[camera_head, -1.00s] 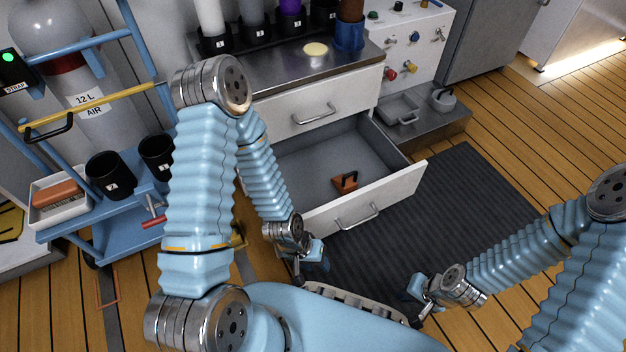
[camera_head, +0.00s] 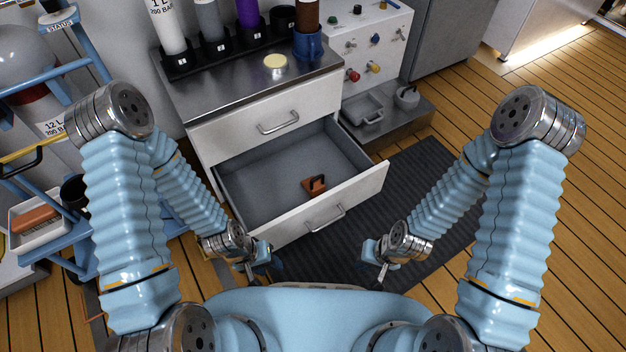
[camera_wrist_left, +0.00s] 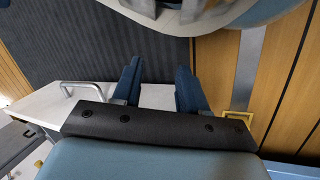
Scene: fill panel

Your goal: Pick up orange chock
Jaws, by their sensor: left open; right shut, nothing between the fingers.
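The orange chock (camera_head: 314,185) lies on the floor of the open lower drawer (camera_head: 262,190), near its front right part. It has a dark handle-like part on it. My left gripper (camera_head: 268,262) is in front of the drawer's left front corner, outside the drawer and empty. In the left wrist view its two blue fingers (camera_wrist_left: 157,88) stand apart, with the white drawer front between and beyond them. My right gripper (camera_head: 373,262) hangs to the right of the drawer over the dark mat and is empty. The chock does not show in the left wrist view.
The white drawer front (camera_head: 335,205) with its metal handle stands out over the dark ribbed mat (camera_head: 410,190). A steel counter (camera_head: 225,90) with several cylinders in holders is above. A blue cart (camera_head: 70,240) with a white tray is at the left.

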